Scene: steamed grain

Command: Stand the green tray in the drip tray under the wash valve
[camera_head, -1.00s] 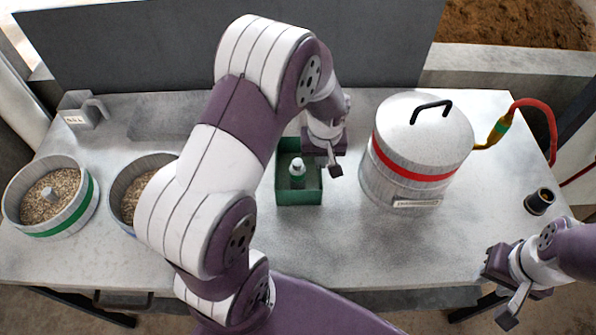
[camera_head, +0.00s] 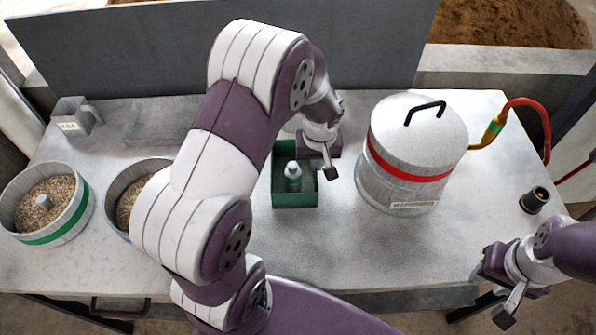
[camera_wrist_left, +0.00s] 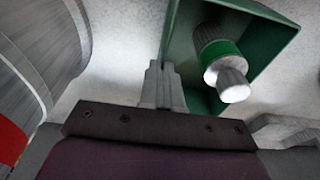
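The green tray (camera_head: 295,200) is an open box at the middle of the table, with a small white-capped bottle (camera_head: 293,172) standing in it. My left gripper (camera_head: 328,170) is at the tray's right wall. In the left wrist view its fingers (camera_wrist_left: 165,85) are close together on the edge of the tray wall (camera_wrist_left: 255,12), with the bottle (camera_wrist_left: 222,60) beside them. My right gripper (camera_head: 494,296) is open and empty at the table's front right. A flat grey rectangular tray (camera_head: 150,130) lies at the back left, partly behind my left arm; I cannot make out a valve for certain.
A lidded steel pot (camera_head: 400,190) with a red band stands close right of the green tray. Two grain pans, one green-banded (camera_head: 75,215) and one partly hidden (camera_head: 120,190), stand left. A labelled grey container (camera_head: 75,120) is back left. A red hose (camera_head: 540,115) and black fitting (camera_head: 535,200) are right.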

